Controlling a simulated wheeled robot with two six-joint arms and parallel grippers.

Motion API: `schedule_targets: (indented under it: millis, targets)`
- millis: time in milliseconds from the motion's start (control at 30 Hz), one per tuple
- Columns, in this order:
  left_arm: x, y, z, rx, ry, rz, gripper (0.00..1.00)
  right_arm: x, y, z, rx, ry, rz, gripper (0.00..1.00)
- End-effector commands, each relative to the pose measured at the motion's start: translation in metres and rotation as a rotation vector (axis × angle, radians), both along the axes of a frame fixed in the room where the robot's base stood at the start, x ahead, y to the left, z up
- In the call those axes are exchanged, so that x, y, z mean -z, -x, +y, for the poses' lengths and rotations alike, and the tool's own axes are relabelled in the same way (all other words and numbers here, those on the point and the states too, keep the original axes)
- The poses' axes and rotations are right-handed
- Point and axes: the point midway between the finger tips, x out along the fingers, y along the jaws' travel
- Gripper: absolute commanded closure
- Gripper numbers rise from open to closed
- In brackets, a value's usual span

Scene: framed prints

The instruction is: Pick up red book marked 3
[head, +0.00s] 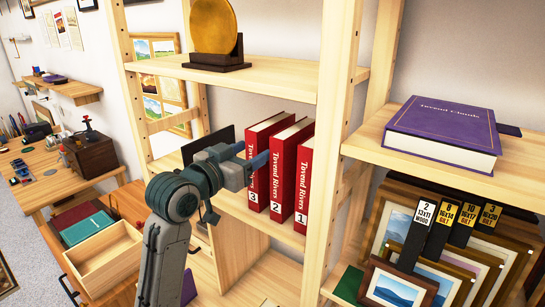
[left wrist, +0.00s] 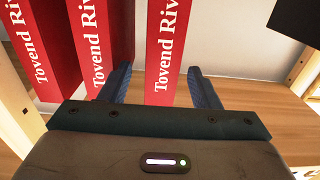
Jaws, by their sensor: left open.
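The red book marked 3 (head: 255,196) stands upright on the middle shelf, at the left end of a row of red books. The red book marked 2 (head: 282,180) and the red book marked 1 (head: 303,190) stand to its right. My left gripper (head: 251,157) is open at the spine of book 3, hiding part of it. In the left wrist view, the row appears upside down; the end book (left wrist: 166,40) shows between the open fingers (left wrist: 160,76). I cannot tell whether they touch it. The numbers do not show there. My right gripper is not in view.
A dark panel (head: 203,143) stands left of the books; it also shows in the left wrist view (left wrist: 305,18). A wooden upright (head: 335,150) stands right of book 1. A gold disc on a stand (head: 214,28) is on the shelf above. A purple book (head: 445,127) lies at right.

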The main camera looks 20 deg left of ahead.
Motion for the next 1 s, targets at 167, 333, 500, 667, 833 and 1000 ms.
schedule_targets:
  millis: [167, 333, 500, 667, 833, 1000]
  targets:
    - [-0.001, -0.01, -0.004, 0.001, 0.0, 0.001, 0.44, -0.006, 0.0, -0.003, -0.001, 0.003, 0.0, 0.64]
    - [-0.002, -0.027, -0.01, 0.001, 0.003, 0.005, 0.44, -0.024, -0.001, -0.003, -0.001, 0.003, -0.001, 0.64]
    - [0.0, -0.048, -0.017, 0.0, 0.002, 0.005, 0.44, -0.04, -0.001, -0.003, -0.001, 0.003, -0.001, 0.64]
    - [0.003, -0.058, -0.02, -0.001, -0.001, 0.003, 0.44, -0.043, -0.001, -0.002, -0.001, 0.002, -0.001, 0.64]
    - [0.005, -0.058, -0.02, -0.002, -0.003, 0.001, 0.44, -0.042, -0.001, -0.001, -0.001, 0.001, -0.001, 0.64]
    - [0.005, -0.058, -0.02, -0.001, -0.003, 0.001, 0.69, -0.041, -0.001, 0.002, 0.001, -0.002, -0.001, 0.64]
